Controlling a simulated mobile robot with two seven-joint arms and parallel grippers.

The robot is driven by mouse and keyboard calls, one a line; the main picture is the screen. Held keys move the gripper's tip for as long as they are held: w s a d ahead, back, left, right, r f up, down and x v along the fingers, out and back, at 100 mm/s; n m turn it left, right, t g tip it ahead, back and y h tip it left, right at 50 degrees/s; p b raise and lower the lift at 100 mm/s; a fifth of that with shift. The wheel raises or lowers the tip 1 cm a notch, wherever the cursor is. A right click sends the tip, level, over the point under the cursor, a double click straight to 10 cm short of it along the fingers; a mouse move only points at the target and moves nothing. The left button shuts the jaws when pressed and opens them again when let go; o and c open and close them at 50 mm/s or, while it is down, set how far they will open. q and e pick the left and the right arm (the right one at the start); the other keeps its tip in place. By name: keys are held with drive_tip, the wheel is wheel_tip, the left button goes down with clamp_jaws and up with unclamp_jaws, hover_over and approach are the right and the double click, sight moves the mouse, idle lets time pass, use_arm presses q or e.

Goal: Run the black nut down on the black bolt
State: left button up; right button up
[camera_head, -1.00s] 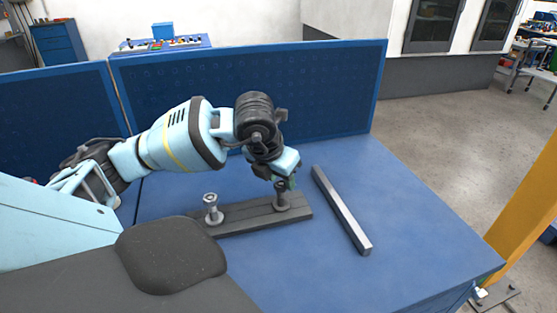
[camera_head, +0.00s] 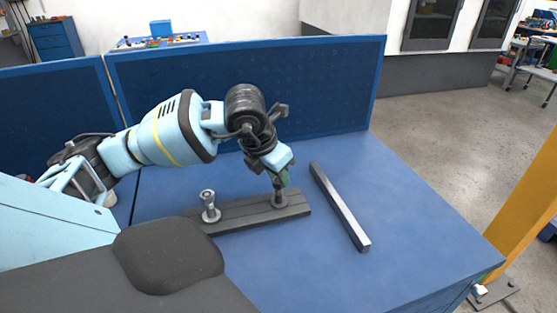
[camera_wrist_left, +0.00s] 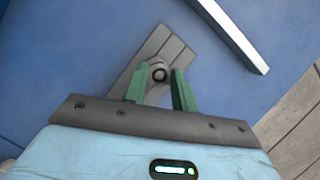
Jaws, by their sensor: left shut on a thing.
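The black bolt (camera_head: 278,196) stands upright near the right end of a dark grey base bar (camera_head: 246,211) on the blue table. My left gripper (camera_head: 279,181) is over this bolt, pointing down. In the left wrist view its two green fingers (camera_wrist_left: 160,88) stand on either side of the dark round bolt top (camera_wrist_left: 159,73). They are shut on the black nut, which is largely hidden by the fingers, so its height on the thread cannot be told. My right gripper is not in view.
A lighter metal bolt (camera_head: 209,207) with a nut near its top stands at the bar's left end. A loose square steel bar (camera_head: 340,207) lies on the table to the right. A blue panel (camera_head: 250,92) rises behind. The table's front right is clear.

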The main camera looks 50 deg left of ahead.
use_arm(q)
drive_tip(key=m+h, duration=0.1)
drive_tip(key=m, duration=0.3)
drive_tip(key=shift+w+a+m+h+b, duration=0.1)
drive_tip(key=shift+w+m+h+b, duration=0.05)
drive_tip(key=shift+m+h+b, duration=0.25)
drive_tip(key=m, duration=0.2)
drive_tip(key=m+g+h, duration=0.1)
drive_tip(key=m, duration=0.1)
drive_tip(key=shift+w+m+h, duration=0.1)
drive_tip(key=shift+m+h, duration=0.2)
drive_tip(key=o, duration=1.1)
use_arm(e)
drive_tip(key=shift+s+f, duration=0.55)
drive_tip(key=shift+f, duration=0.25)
